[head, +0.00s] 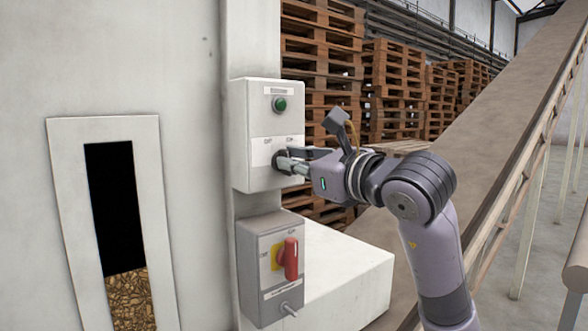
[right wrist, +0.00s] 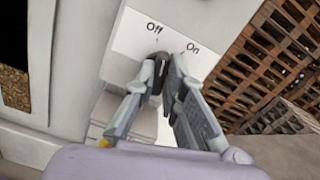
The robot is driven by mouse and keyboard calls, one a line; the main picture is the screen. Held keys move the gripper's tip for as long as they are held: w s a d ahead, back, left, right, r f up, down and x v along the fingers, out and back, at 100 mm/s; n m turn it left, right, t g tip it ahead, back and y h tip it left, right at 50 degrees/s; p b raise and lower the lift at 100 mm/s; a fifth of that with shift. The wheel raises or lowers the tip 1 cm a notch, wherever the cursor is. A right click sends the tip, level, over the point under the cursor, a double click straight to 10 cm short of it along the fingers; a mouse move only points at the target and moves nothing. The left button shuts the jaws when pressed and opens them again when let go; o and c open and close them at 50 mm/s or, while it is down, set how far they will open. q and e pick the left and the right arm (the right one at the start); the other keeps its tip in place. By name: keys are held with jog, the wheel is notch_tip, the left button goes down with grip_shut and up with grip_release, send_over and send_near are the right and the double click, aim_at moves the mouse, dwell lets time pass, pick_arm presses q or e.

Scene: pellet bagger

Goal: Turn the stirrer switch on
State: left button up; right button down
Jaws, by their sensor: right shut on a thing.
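The stirrer switch (head: 279,158) is a dark knob on the upper grey-white box (head: 252,158), with "Off" and "On" labels above it. My right gripper (head: 291,162) reaches it from the right and is shut on the knob. In the right wrist view, the two fingers of the right gripper (right wrist: 163,70) close around the dark knob (right wrist: 155,62). "Off" is printed at upper left and "On" to the right there. The fingers hide much of the knob, so I cannot tell which label it points to. My left gripper is not in view.
A green button or lamp (head: 279,104) sits above the knob. A lower grey box (head: 262,298) carries a red rotary handle (head: 290,259) on a yellow plate. A window at left (head: 62,150) shows pellets. Pallet stacks (head: 393,85) and a sloping conveyor (head: 510,140) stand to the right.

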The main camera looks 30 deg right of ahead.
jog(key=shift+d+m+b, duration=0.15)
jog(key=shift+m+b, duration=1.5)
jog(key=shift+m, duration=2.65)
jog(key=c, duration=1.7)
grip_release()
jog(key=shift+o, duration=0.2)
